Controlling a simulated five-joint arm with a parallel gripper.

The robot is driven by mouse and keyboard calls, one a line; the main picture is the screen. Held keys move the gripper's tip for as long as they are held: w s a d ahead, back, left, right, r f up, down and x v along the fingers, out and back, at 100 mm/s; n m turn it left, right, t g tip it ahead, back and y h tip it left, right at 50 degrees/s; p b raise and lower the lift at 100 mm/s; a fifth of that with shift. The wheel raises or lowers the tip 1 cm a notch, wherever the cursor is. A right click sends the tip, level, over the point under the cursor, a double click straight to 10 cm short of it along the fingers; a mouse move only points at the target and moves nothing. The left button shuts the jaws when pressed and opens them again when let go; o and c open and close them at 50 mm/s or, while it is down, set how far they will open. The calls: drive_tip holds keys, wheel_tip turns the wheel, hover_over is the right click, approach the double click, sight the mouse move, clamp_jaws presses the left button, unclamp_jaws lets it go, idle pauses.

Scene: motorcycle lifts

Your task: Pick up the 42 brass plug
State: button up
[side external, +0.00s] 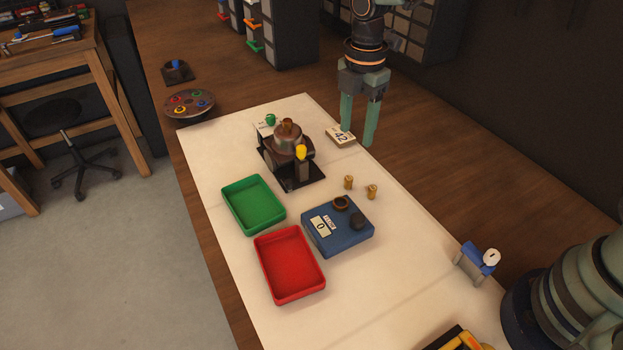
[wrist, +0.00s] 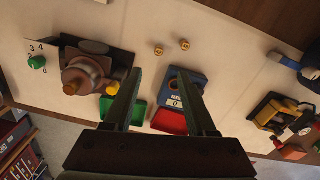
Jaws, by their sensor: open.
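Two small brass plugs stand apart on the white mat, one at the left (side external: 348,182) and one at the right (side external: 372,191) in the side view. Both also show in the wrist view, as one plug (wrist: 159,51) and another (wrist: 184,45); their top markings are too small to read. A small block with a white card reading 42 (side external: 340,136) lies behind them. My gripper (side external: 357,138) is open and empty, fingers pointing down, behind the plugs and beside the card. In the wrist view the plugs lie beyond my fingertips (wrist: 160,71).
A blue box marked 0 (side external: 326,241) stands in front of the plugs. A green tray (side external: 238,218) and red tray (side external: 310,289) lie to its left and front. A brown fixture (side external: 270,160) stands left; a blue gauge stand (side external: 477,258) stands right. Bare mat surrounds the plugs.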

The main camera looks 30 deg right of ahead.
sight(349, 178)
wheel_tip(349, 178, down, 12)
drive_tip(key=shift+w+a+f, duration=0.1)
drive_tip(key=shift+a+f, duration=0.05)
drive_tip(key=shift+f, duration=0.05)
clamp_jaws()
idle(0.5)
